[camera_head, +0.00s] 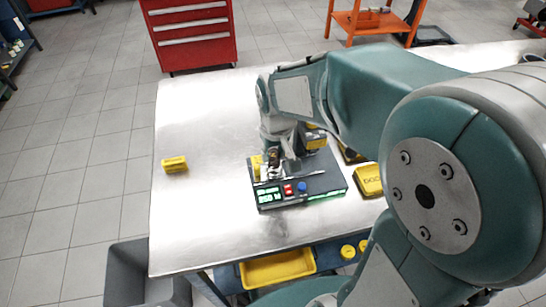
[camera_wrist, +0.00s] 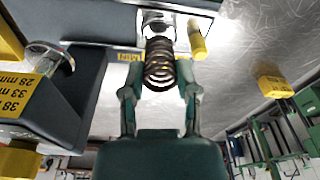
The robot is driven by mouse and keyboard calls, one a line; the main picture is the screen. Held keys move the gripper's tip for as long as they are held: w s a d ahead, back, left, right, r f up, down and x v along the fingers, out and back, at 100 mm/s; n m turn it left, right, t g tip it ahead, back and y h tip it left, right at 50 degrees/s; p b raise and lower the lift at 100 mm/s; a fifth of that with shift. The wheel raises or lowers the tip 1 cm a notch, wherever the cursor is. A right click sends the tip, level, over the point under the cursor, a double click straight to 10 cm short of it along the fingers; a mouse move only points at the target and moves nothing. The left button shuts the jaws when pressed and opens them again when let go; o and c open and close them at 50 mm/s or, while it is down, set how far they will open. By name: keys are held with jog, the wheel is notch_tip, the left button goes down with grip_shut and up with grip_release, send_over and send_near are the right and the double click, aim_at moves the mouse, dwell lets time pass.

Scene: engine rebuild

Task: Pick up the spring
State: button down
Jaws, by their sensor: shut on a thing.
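The spring (camera_wrist: 159,65) is a dark coil with a coppery sheen in the wrist view. It sits between the two fingers of my gripper (camera_wrist: 160,82), which is shut on it. Its far end is close to a bright metal seat on a grey device; I cannot tell whether they touch. In the head view my gripper (camera_head: 278,160) is over the grey device (camera_head: 325,181) with the green display, and my arm and fingers mostly hide the spring there.
A yellow block (camera_head: 174,165) lies on the metal table (camera_head: 205,120) at left. Another yellow block (camera_head: 368,181) is right of the device. A yellow cylinder (camera_wrist: 197,40) stands beside the spring. A red cabinet (camera_head: 192,35) is behind.

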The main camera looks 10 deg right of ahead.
jog(key=s+d+r, duration=0.1)
jog(key=s+r, duration=1)
jog(key=s, duration=0.3)
jog(key=shift+d, duration=0.25)
jog(key=shift+d+f, duration=0.1)
